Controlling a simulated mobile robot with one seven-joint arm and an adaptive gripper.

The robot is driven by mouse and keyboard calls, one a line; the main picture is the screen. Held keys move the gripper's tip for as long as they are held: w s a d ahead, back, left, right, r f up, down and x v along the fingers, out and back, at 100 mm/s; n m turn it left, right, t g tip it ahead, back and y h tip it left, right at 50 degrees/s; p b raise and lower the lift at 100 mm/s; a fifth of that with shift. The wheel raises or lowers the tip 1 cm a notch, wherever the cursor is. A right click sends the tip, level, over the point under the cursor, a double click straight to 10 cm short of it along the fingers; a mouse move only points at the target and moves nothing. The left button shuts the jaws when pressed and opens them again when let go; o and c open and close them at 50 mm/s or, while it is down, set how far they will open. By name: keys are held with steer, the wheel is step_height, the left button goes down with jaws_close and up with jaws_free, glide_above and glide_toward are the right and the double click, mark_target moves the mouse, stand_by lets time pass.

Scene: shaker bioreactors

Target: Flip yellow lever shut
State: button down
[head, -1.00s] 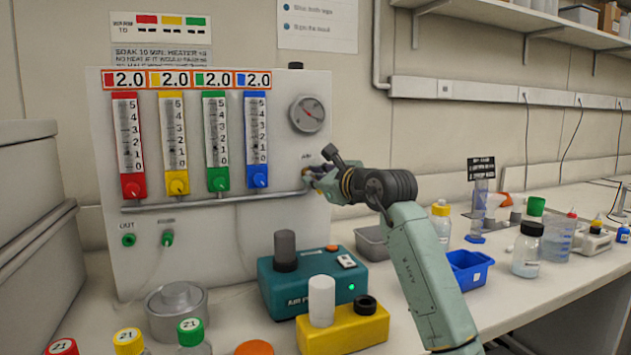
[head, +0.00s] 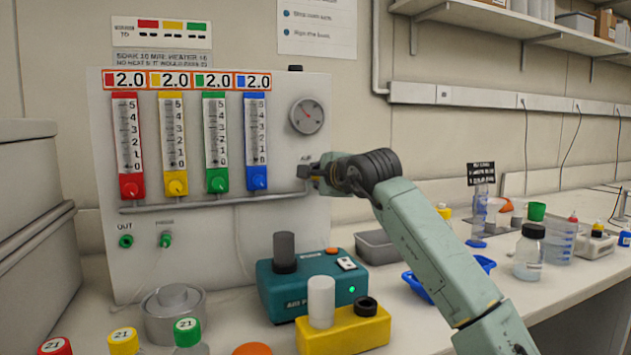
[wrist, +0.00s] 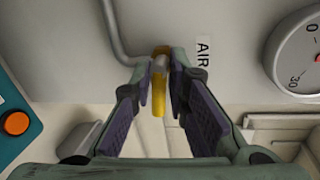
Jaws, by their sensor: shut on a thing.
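The yellow lever (wrist: 158,104) sits at the end of the grey pipe, beside the AIR label, in the wrist view. My gripper (wrist: 161,75) has its two fingers closed on either side of the lever, with the lever's yellow end standing out between the finger pads. In the head view my gripper (head: 308,172) is at the right end of the pipe on the white panel (head: 285,125), below the round gauge. The gripper and wrist hide most of the lever there, so its angle is hard to tell.
The gauge (head: 307,115) is close above my gripper. A teal pump box (head: 290,290) and a yellow block (head: 345,332) stand on the bench below. A blue tray (head: 415,286) lies partly behind my arm. Four coloured flow meters line the panel's left.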

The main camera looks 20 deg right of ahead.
steer(key=shift+a+f+n+h, duration=0.1)
steer(key=shift+f+n+h, duration=0.15)
steer(key=shift+n, duration=0.45)
steer(key=c, duration=1.6)
jaws_free()
steer(key=shift+r, duration=0.1)
steer(key=shift+c, duration=0.2)
steer(key=shift+r, duration=0.1)
steer(key=s+r, duration=0.2)
steer(key=s, duration=0.9)
steer(key=shift+s+d+r, duration=0.15)
steer(key=shift+s+d, duration=0.05)
steer(key=shift+s, duration=0.2)
